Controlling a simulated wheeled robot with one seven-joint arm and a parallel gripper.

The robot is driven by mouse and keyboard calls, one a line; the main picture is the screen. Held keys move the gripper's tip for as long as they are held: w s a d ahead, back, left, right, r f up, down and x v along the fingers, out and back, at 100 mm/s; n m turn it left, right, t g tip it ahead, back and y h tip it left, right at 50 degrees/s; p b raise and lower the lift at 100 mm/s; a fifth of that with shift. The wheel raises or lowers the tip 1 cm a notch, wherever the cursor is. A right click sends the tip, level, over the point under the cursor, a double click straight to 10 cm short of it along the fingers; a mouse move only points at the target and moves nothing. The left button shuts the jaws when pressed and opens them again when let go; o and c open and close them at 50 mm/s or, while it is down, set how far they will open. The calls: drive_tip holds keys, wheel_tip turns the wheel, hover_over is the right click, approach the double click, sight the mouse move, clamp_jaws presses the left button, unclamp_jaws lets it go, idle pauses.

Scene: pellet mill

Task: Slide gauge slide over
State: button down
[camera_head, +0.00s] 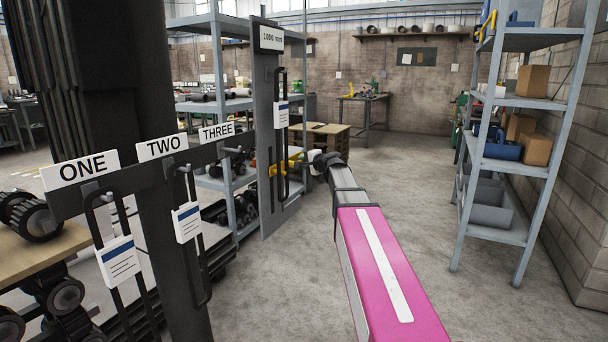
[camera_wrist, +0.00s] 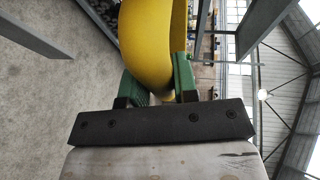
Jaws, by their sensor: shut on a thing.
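A tall grey gauge board (camera_head: 264,130) carries a sign reading 1000 mm (camera_head: 271,39) at its top. A yellow piece (camera_head: 276,170), which appears to be the gauge slide, sits across the lower part of the board. My gripper (camera_head: 303,163) is at the board's right side, small and partly hidden by my wrist. In the wrist view, my gripper (camera_wrist: 161,86) has its green fingers on either side of a large curved yellow part (camera_wrist: 150,40) and is shut on it. The contact at the fingertips is partly hidden.
A dark rail (camera_head: 130,172) with signs ONE (camera_head: 80,169), TWO (camera_head: 162,147) and THREE (camera_head: 216,132) and hanging tagged loops stands at left. A shelf rack (camera_head: 568,110) with boxes stands at right. The concrete floor between is clear.

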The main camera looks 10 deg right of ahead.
drive_tip(key=shift+r, duration=3.55)
drive_tip(key=shift+w+r, duration=0.1)
drive_tip(key=c, duration=0.9)
unclamp_jaws()
drive_tip(key=shift+s+d, duration=0.3)
drive_tip(key=shift+s, duration=0.3)
drive_tip(key=v, duration=0.9)
drive_tip(key=shift+s+d+r, duration=0.2)
drive_tip(key=shift+s, duration=0.05)
